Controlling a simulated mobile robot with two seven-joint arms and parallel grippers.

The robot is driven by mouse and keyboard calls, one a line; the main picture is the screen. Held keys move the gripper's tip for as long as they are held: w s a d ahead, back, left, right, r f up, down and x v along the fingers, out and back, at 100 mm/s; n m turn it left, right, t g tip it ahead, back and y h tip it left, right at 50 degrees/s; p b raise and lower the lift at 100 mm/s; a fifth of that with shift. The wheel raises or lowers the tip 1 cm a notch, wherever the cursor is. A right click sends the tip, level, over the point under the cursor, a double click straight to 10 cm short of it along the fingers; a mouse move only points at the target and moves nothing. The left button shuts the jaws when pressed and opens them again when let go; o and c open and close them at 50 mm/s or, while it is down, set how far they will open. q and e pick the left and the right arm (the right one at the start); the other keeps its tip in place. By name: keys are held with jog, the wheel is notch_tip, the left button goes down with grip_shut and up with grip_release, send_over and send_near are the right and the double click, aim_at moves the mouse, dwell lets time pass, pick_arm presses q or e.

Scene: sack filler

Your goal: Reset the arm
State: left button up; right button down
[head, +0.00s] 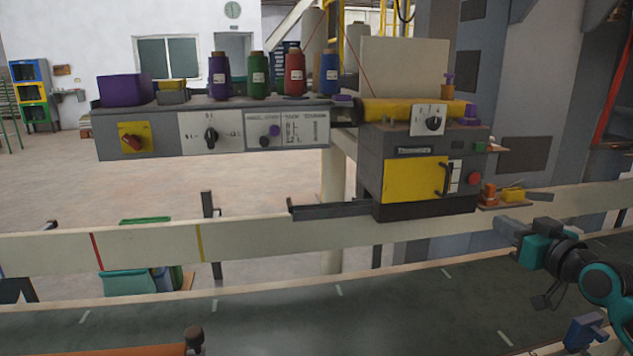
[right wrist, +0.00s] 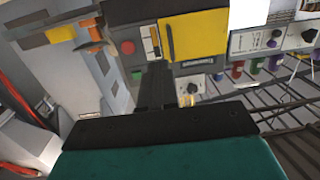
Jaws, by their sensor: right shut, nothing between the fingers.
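My right arm comes in from the right edge of the head view. Its right gripper (head: 504,228) points left, towards the sewing machine unit, and is shut and empty. In the right wrist view the dark, closed fingers (right wrist: 152,85) point at the unit, with nothing between them. The grey machine unit (head: 400,210) has a yellow door (head: 412,181), a black handle and a red button (head: 474,178). The gripper looks apart from it, to its lower right. My left gripper is not in view.
A grey control panel (head: 260,110) with knobs carries several thread spools (head: 295,75) and a purple box (head: 122,89). A pale rail (head: 150,245) runs in front, above a dark green conveyor belt (head: 380,310). A small shelf with orange and yellow items (head: 512,194) sits near my right gripper.

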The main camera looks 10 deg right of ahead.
jog(key=s+a+f+g+p, duration=0.1)
jog(key=s+a+f+g, duration=0.1)
jog(key=s+a+f, duration=0.6)
jog(key=s+a+f+g+p, duration=0.2)
jog(key=a+f, duration=0.2)
jog(key=f, duration=0.7)
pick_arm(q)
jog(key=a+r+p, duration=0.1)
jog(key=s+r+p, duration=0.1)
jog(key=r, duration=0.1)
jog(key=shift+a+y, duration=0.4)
pick_arm(e)
jog(key=s+a+f+g, duration=0.1)
jog(key=s+a+f, duration=0.3)
jog(key=s+a, duration=0.2)
jog(key=s+a+f+n+g, duration=0.1)
jog(key=s+a+f, duration=0.3)
jog(key=s, duration=0.6)
jog(key=shift+a+f, duration=0.35)
jog(key=shift+a, duration=0.85)
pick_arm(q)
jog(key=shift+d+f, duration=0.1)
pick_arm(e)
jog(key=shift+s, duration=0.1)
